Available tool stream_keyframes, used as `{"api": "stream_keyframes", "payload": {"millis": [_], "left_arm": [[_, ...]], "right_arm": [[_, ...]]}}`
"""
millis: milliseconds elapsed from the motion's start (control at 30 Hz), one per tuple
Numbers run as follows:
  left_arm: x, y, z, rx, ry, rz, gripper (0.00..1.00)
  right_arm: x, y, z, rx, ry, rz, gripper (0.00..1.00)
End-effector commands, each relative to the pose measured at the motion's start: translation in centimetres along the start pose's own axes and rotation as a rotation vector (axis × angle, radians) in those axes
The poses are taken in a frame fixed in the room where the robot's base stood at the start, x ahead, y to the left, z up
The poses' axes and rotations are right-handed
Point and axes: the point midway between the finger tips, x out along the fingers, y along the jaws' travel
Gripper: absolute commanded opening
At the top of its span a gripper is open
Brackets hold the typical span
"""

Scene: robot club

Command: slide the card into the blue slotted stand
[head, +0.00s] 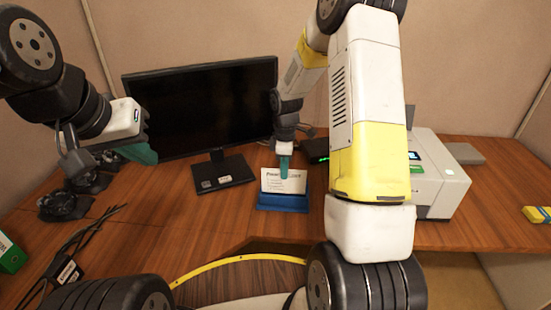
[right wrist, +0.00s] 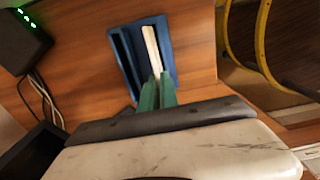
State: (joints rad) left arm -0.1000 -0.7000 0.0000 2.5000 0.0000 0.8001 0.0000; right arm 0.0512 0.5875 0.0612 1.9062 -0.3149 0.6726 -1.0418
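The white printed card (head: 284,181) stands upright at the blue slotted stand (head: 283,203) on the desk. In the right wrist view the card (right wrist: 152,48) shows edge-on, over the right one of the two slots in the stand (right wrist: 127,60). Its lower edge meets the stand in the head view; how deep it sits is hidden. My right gripper (head: 284,166) is shut on the card's upper part, its green fingers close together in the right wrist view (right wrist: 157,92). My left gripper (head: 142,152) is raised at the left, away from the stand; its finger gap is unclear.
A black monitor (head: 205,105) stands behind the stand. A white machine (head: 436,180) is to the right, and a black box with green lights (right wrist: 22,38) is near the stand. Cables (head: 75,240) lie at the left. The desk's front edge is close to the stand.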

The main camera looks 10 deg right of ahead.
Motion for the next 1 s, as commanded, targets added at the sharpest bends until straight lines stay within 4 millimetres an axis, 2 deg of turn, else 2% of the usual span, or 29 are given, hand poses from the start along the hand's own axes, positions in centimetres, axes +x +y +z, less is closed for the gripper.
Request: {"api": "stream_keyframes", "payload": {"millis": [1000], "left_arm": [[0.0,0.0,0.0,0.0,0.0,0.0,0.0]], "right_arm": [[1.1,0.0,0.0,0.0,0.0,0.0,0.0]]}}
